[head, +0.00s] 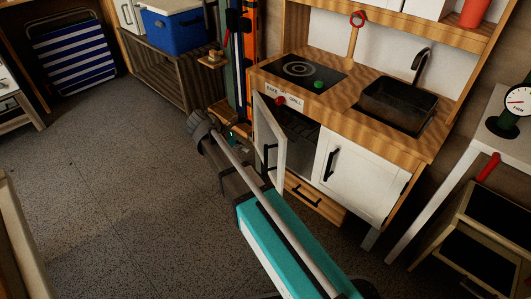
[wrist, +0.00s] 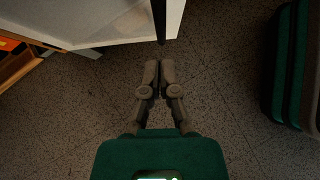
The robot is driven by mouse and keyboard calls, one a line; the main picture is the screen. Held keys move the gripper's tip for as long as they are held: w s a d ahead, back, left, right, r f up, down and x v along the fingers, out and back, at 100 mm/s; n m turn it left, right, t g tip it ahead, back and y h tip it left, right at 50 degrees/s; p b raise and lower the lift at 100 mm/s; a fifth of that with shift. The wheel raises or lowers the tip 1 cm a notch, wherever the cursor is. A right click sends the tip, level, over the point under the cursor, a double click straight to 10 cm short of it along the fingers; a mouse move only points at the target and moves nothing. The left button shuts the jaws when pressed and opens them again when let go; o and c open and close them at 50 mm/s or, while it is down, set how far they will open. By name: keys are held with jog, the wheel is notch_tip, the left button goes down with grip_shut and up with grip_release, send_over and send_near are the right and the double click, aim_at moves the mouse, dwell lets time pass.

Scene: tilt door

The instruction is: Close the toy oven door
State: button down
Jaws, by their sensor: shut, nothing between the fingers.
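The toy oven door (head: 279,150) is a white panel with a black handle, standing open on the left of the toy kitchen front. The dark oven interior with a rack (head: 301,133) shows to its right. My arm crosses in front of the door's lower part in the head view and mostly hides my gripper there. In the wrist view my gripper (wrist: 159,64) is shut and empty, its two fingertips together. A white panel, seemingly the door (wrist: 115,22), fills the top of that view. Its dark handle (wrist: 159,18) lies just beyond the fingertips; contact is not clear.
A closed white cabinet door (head: 348,172) is right of the oven, and a wooden drawer (head: 312,202) is below. A slatted crate (head: 165,75) with a blue cooler (head: 176,30) stands at the back left. The grey floor (head: 100,190) at left is clear.

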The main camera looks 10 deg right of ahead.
jog(key=shift+b+x, duration=0.75)
jog(key=shift+x, duration=0.25)
jog(key=b, duration=0.5)
send_near(277, 156)
jog(key=shift+x, duration=4.05)
jog(key=shift+s, duration=0.15)
